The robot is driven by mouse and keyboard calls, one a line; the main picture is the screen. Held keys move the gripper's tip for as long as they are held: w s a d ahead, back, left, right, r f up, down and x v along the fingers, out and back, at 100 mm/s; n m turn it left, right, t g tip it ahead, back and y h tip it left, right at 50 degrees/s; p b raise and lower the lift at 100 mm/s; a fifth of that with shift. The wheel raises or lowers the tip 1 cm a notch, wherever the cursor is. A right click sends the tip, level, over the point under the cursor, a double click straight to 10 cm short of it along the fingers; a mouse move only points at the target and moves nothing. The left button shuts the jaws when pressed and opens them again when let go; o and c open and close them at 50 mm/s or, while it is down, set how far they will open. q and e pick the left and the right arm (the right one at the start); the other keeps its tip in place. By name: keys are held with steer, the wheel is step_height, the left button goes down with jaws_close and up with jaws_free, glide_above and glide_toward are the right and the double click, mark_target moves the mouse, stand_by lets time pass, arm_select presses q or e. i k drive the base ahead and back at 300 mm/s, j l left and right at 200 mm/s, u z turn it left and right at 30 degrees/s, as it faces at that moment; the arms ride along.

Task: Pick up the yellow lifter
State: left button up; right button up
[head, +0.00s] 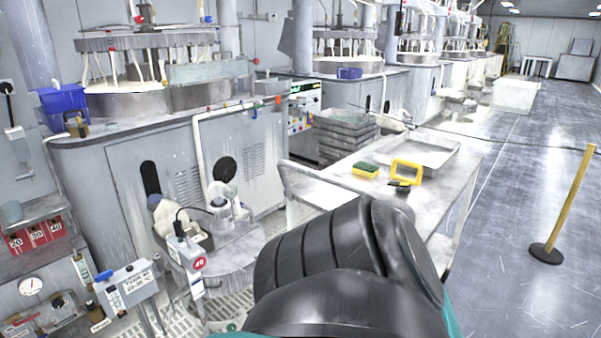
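The yellow lifter (407,168) looks like a squared yellow frame with a dark part at its lower front. It stands on the light-topped cart (443,180), just right of a green and yellow sponge (366,170). A large black and teal link of my own arm fills the lower middle of the head view and hides the near part of the cart. Neither of my gripper's fingers shows in this view. Nothing is seen touching the lifter.
A shallow tray (432,152) lies behind the lifter on the cart. Stacked grey trays (343,137) stand behind the cart. A yellow post (567,205) on a black base stands to the right, with a cable passing above the floor. The floor between cart and post is clear.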

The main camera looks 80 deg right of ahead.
mark_target(403, 190)
steer(key=z, duration=3.25)
steer(key=u, duration=1.05)
steer(key=l+u, duration=0.75)
steer(key=u, duration=0.15)
steer(key=l+u, duration=0.3)
steer(key=l, duration=0.15)
steer(key=k+l+u, duration=0.1)
steer(key=l+u, duration=0.15)
steer(key=l, duration=0.15)
steer(key=k+l+u, duration=0.1)
steer(key=l, duration=0.2)
steer(key=k+l+u, duration=0.1)
steer(key=l, duration=0.2)
steer(key=k+l+u, duration=0.1)
steer(key=l, duration=0.15)
steer(key=k+l, duration=0.15)
steer(key=l, duration=0.15)
steer(key=k+l, duration=0.1)
steer(key=l, duration=0.15)
steer(key=k+l, duration=0.15)
steer(key=l, duration=0.15)
